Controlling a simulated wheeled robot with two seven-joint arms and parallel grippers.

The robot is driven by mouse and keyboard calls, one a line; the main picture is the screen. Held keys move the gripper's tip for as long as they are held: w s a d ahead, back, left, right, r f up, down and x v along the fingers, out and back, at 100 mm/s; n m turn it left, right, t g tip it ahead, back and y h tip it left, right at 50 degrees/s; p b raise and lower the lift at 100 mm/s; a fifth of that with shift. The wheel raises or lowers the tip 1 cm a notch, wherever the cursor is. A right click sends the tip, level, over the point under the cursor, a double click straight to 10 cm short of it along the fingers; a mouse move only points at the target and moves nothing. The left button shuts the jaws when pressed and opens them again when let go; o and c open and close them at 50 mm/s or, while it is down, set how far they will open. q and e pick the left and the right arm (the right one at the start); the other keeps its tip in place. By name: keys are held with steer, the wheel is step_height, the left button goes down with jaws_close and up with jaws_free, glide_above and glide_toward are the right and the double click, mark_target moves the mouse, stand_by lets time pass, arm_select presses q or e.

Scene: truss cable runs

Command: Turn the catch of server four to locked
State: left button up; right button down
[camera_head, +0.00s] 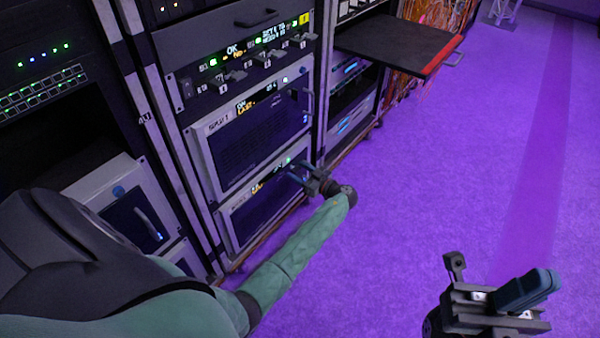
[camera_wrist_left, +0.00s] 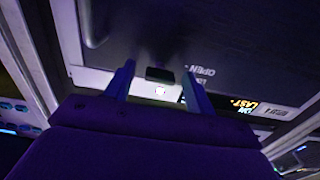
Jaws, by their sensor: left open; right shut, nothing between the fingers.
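My left gripper (camera_head: 301,173) is open at the upper right of the lower server unit (camera_head: 262,208) in the rack. In the left wrist view its fingertips (camera_wrist_left: 158,72) stand on either side of a small dark catch (camera_wrist_left: 160,75). I cannot tell whether they touch it. My right gripper (camera_head: 495,298) is shut and empty over the floor.
A server unit marked SRV 1 (camera_head: 250,135) sits above, with a switch panel (camera_head: 240,65) over it. A dark shelf with a red edge (camera_head: 400,42) juts out at the right. Another rack with a white-framed unit (camera_head: 105,185) stands left. The purple floor (camera_head: 430,180) is clear.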

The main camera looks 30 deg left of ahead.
arm_select(q)
steer(key=c, duration=1)
